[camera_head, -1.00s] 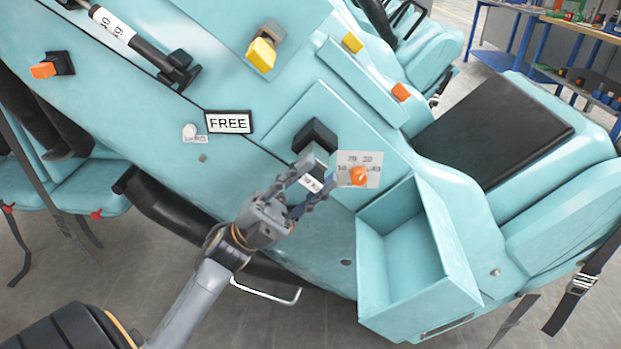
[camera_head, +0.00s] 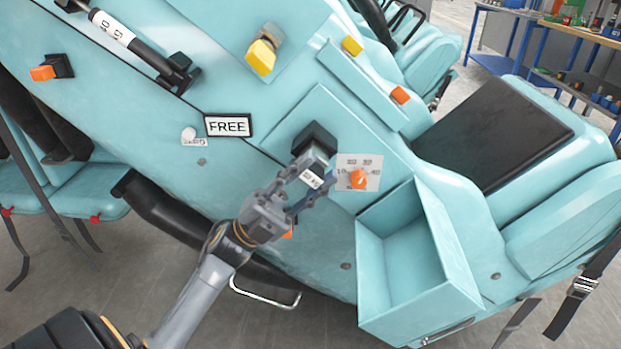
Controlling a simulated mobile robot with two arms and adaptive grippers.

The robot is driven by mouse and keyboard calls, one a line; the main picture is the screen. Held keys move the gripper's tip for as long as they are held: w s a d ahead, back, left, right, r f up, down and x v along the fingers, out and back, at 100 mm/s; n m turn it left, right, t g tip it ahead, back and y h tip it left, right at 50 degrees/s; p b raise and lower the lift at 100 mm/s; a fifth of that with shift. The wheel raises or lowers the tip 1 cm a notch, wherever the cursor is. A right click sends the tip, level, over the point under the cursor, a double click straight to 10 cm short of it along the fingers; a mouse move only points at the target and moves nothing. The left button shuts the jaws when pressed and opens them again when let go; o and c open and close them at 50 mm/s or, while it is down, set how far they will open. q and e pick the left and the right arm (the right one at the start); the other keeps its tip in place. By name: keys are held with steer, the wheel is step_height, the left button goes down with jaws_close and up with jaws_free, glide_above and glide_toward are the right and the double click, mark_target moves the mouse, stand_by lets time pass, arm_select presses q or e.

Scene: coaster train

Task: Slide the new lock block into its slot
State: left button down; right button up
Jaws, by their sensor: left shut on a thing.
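The lock block (camera_head: 316,164) is a grey block with a small white label on its front end. It stands at the black slot housing (camera_head: 313,136) on the turquoise panel. Its far end meets the housing's mouth; how deep it sits inside is hard to tell. My left gripper (camera_head: 304,187), coming up from the lower left, is shut on the block's near end, and its fingers partly cover the block. My right gripper is not in view.
An orange knob (camera_head: 358,179) on a marked plate sits just right of the block. An open turquoise box (camera_head: 447,237) juts out at lower right. A FREE sign (camera_head: 228,125) and a white knob (camera_head: 188,135) are to the left. A yellow block (camera_head: 261,57) sits above.

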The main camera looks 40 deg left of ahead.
arm_select(q)
steer(key=shift+w+a, duration=0.4)
steer(key=shift+w, duration=0.25)
steer(key=c, duration=0.9)
jaws_free()
